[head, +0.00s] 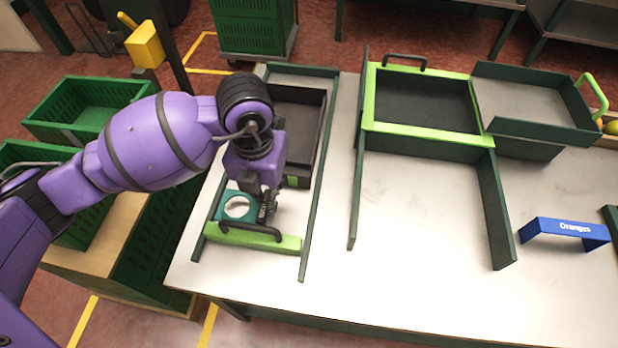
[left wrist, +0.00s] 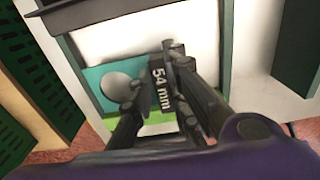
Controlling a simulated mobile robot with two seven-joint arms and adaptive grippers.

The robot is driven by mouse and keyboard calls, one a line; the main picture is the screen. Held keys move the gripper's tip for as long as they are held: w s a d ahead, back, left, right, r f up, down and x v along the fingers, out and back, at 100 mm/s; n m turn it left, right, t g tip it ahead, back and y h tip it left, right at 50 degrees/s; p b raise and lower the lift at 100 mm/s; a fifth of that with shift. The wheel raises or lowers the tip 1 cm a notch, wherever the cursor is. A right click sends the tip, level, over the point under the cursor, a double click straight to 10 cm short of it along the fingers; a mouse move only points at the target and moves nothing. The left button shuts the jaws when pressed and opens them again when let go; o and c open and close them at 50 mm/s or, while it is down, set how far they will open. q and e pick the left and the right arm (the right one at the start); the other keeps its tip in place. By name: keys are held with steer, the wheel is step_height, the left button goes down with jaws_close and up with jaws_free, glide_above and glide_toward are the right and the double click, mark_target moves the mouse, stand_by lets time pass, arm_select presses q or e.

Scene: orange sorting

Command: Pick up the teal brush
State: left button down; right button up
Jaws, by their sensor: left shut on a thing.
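I make out no brush shape in either view. The teal thing in view is a flat teal plate (head: 221,209) with a round pale opening, at the front end of a narrow lane on the table. It also shows in the left wrist view (left wrist: 97,77). A dark block marked "54 mm" (left wrist: 160,88) sits beside the plate's opening, between my left gripper's fingers. My left gripper (head: 266,212) points down at the plate's right side and is shut on this dark block; the fingers hide part of it. My right gripper is in neither view.
A bright green bar with a dark handle (head: 285,243) lies just in front of the plate. Dark rails (head: 320,180) flank the lane. A green-rimmed tray (head: 420,132) and a blue "Oranges" sign (head: 563,228) stand to the right. The table's front middle is clear.

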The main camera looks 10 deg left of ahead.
arm_select(q)
steer(key=shift+f, duration=1.45)
steer(key=c, duration=1.7)
jaws_free()
